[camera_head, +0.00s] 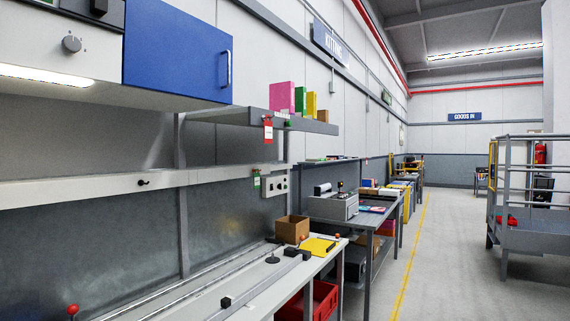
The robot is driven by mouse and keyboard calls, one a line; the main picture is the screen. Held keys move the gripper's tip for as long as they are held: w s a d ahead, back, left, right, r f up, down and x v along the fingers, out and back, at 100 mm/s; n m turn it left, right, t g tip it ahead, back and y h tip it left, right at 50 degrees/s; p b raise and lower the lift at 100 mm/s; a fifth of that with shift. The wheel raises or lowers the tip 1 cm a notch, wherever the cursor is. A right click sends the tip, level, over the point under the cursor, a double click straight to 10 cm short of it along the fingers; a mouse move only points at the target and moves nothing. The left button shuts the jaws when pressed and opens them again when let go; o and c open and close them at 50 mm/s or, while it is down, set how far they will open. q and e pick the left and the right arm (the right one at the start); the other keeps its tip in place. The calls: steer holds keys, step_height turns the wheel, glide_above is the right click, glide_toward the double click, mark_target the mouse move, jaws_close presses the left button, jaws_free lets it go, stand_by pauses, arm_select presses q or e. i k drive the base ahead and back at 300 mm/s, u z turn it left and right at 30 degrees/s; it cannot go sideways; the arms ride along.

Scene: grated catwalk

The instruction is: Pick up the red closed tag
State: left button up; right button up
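A red tag (268,131) with a pale panel hangs from the front edge of a grey wall shelf (314,127) in the head view. Its writing is too small to read. A green tag (256,180) hangs lower, beside a small control box with buttons (275,184). Neither of my grippers is in view.
A workbench (262,279) with rails, a cardboard box (292,229) and a yellow item (318,246) stands below. A blue cabinet (178,50) hangs upper left. A grey cart (528,235) stands right; the floor (455,270) between is clear.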

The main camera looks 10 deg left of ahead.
mark_target(268, 126)
steer(key=u, duration=0.5)
steer(key=i, duration=1.8)
steer(key=u, duration=0.6)
